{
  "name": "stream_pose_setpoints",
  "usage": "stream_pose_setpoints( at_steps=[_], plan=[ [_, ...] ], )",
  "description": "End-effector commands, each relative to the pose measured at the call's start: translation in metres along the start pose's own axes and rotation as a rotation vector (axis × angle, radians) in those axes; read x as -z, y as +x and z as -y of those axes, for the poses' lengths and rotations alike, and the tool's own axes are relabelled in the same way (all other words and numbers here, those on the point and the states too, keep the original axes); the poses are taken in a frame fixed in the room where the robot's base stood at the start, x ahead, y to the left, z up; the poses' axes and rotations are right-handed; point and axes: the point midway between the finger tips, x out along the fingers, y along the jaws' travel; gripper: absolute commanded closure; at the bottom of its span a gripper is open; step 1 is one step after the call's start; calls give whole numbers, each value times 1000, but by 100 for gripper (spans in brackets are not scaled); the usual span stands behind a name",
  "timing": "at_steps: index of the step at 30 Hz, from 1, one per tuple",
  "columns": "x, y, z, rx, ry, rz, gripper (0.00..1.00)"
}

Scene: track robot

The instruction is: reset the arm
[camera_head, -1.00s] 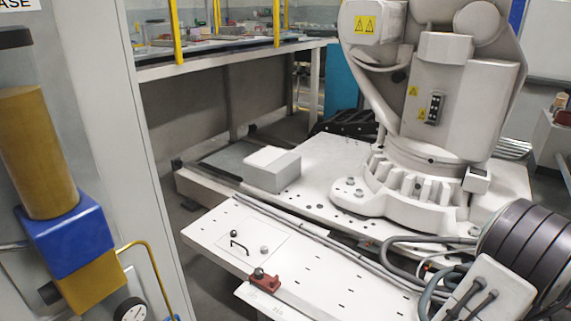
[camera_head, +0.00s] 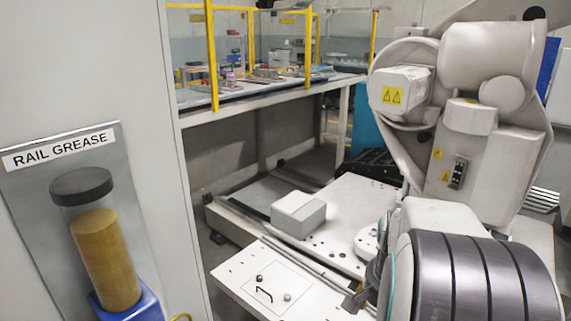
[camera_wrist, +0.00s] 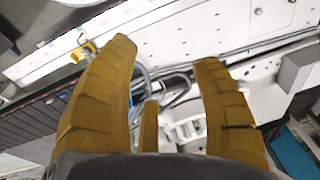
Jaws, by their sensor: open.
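My gripper (camera_wrist: 165,54) shows in the wrist view. The background shows between the fingers, and I see no contact. The gripper's tips do not show in the head view. A dark ribbed part in a pale casing fills the lower right of the head view, and I cannot tell whether it is mine.
A large white machine arm (camera_head: 470,155) stands at right. A light grey box (camera_head: 298,214) sits on the white platform. A cabinet with a rail grease cylinder (camera_head: 105,258) stands close at left. A long bench (camera_head: 275,100) with yellow posts is behind.

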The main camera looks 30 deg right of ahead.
Motion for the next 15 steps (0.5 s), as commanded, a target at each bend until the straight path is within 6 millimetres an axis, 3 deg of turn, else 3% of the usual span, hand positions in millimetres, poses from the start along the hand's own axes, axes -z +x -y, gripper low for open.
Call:
stream_pose_setpoints(
  at_steps=[1, 6, 12, 15],
  plan=[
    [-17, -39, 17, 22, -126, -10, 41],
    [-75, -105, 45, 81, -513, -32, 41],
    [-132, -163, 52, 146, -899, -59, 41],
    [-151, -182, 49, 173, -1044, -70, 41]
  ],
)
